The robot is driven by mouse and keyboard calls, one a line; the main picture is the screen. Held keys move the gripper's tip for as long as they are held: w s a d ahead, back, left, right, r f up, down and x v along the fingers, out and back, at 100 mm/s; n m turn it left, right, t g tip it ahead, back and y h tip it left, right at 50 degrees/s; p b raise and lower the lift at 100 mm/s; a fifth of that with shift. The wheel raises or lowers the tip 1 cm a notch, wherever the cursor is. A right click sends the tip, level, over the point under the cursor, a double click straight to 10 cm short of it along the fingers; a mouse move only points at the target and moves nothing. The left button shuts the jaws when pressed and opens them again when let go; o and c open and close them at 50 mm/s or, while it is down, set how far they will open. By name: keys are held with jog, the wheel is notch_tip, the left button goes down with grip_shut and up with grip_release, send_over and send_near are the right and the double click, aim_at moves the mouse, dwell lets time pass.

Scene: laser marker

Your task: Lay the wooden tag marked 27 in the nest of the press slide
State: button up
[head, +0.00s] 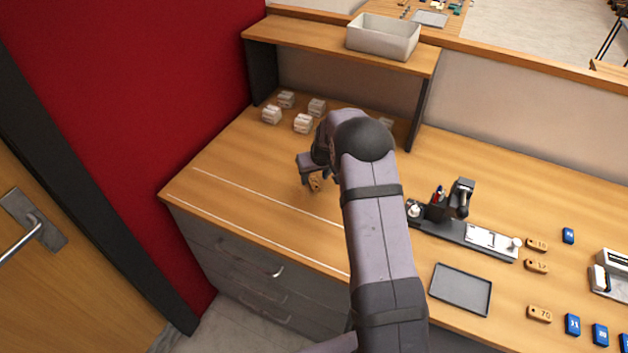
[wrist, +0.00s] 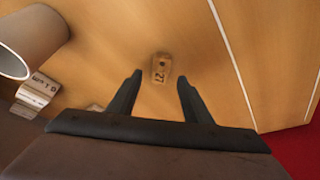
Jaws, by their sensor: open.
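The wooden tag marked 27 (wrist: 161,69) lies flat on the bench, seen in the wrist view just beyond and between my open fingers. In the head view the tag (head: 315,183) shows at my gripper's tip. My gripper (wrist: 158,80) is open and empty, with a finger on each side of the tag's line; it also shows in the head view (head: 316,178). The press (head: 460,197) stands on a dark base right of my arm. Its slide with a pale plate (head: 490,241) extends to the right; I cannot make out the nest clearly.
Several white boxes (head: 303,123) stand behind my gripper. A shelf with a white bin (head: 384,37) is at the back. Wooden tags (head: 538,313) and blue tags (head: 572,324) lie at right, near a dark tray (head: 461,289).

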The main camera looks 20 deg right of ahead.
aim_at(315, 183)
jog(key=shift+x, duration=1)
jog(key=shift+r, duration=0.1)
grip_shut()
jog(key=shift+w+r, duration=0.1)
notch_tip(315, 183, up, 10)
jog(key=b, duration=0.3)
